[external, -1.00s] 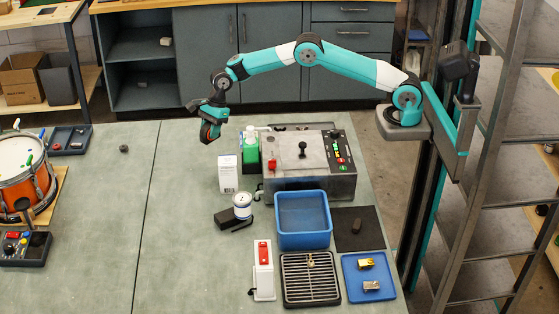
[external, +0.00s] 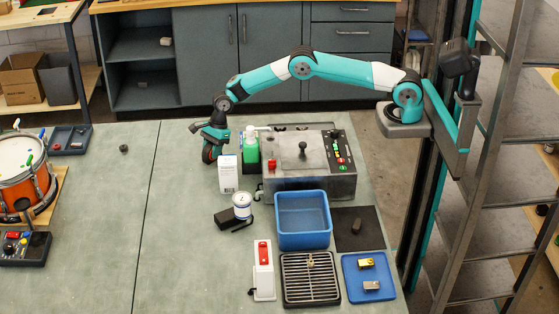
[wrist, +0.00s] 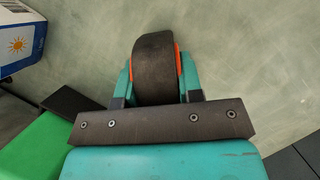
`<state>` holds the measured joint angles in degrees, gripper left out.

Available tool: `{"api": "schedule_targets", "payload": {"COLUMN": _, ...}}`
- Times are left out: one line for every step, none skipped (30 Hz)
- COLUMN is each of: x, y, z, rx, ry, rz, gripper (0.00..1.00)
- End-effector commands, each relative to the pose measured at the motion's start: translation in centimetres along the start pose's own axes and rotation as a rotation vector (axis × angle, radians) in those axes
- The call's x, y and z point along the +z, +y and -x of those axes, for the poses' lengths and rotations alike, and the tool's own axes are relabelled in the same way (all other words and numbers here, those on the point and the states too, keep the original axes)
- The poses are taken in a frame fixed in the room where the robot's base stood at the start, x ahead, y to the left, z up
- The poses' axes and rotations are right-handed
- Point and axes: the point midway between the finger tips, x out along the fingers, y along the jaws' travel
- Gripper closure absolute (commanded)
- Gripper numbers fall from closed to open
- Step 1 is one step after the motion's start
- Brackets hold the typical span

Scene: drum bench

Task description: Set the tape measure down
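The tape measure (wrist: 155,68) is black with orange edges. In the wrist view it sits between the two teal fingers of my gripper (wrist: 156,85), which is shut on it. In the external view my gripper (external: 210,148) is low over the bench, left of the white box, with the dark tape measure (external: 208,155) at its tip. I cannot tell whether the tape measure touches the bench top.
A grey machine (external: 300,182) and a blue bin (external: 302,241) are further right.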

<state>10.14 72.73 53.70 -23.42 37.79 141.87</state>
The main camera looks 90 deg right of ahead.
Motion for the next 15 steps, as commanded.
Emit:
{"api": "schedule_targets", "payload": {"x": 0.0, "y": 0.0, "z": 0.0, "rx": 0.000, "ry": 0.000, "rz": 0.000, "gripper": 0.57}}
{"api": "schedule_targets", "payload": {"x": 0.0, "y": 0.0, "z": 0.0, "rx": 0.000, "ry": 0.000, "rz": 0.000, "gripper": 0.50}}
{"api": "schedule_targets", "payload": {"x": 0.0, "y": 0.0, "z": 0.0, "rx": 0.000, "ry": 0.000, "rz": 0.000, "gripper": 0.41}}
{"api": "schedule_targets", "payload": {"x": 0.0, "y": 0.0, "z": 0.0, "rx": 0.000, "ry": 0.000, "rz": 0.000, "gripper": 0.41}}
{"api": "schedule_targets", "payload": {"x": 0.0, "y": 0.0, "z": 0.0, "rx": 0.000, "ry": 0.000, "rz": 0.000, "gripper": 0.41}}
{"api": "schedule_targets", "payload": {"x": 0.0, "y": 0.0, "z": 0.0, "rx": 0.000, "ry": 0.000, "rz": 0.000, "gripper": 0.41}}
{"api": "schedule_targets", "payload": {"x": 0.0, "y": 0.0, "z": 0.0, "rx": 0.000, "ry": 0.000, "rz": 0.000, "gripper": 0.41}}
{"api": "schedule_targets", "payload": {"x": 0.0, "y": 0.0, "z": 0.0, "rx": 0.000, "ry": 0.000, "rz": 0.000, "gripper": 0.41}}
{"api": "schedule_targets", "payload": {"x": 0.0, "y": 0.0, "z": 0.0, "rx": 0.000, "ry": 0.000, "rz": 0.000, "gripper": 0.41}}
{"api": "schedule_targets", "payload": {"x": 0.0, "y": 0.0, "z": 0.0, "rx": 0.000, "ry": 0.000, "rz": 0.000, "gripper": 0.41}}
{"api": "schedule_targets", "payload": {"x": 0.0, "y": 0.0, "z": 0.1, "rx": 0.000, "ry": 0.000, "rz": 0.000, "gripper": 0.41}}
{"api": "schedule_targets", "payload": {"x": 0.1, "y": 0.0, "z": 0.2, "rx": 0.000, "ry": 0.000, "rz": 0.000, "gripper": 0.41}}
{"api": "schedule_targets", "payload": {"x": 0.2, "y": 0.0, "z": 0.4, "rx": 0.000, "ry": 0.000, "rz": 0.000, "gripper": 0.41}}
{"api": "schedule_targets", "payload": {"x": 0.2, "y": 0.0, "z": 0.6, "rx": -0.001, "ry": 0.000, "rz": 0.000, "gripper": 0.41}}
{"api": "schedule_targets", "payload": {"x": 0.1, "y": -0.1, "z": 1.0, "rx": -0.002, "ry": -0.001, "rz": -0.001, "gripper": 0.41}}
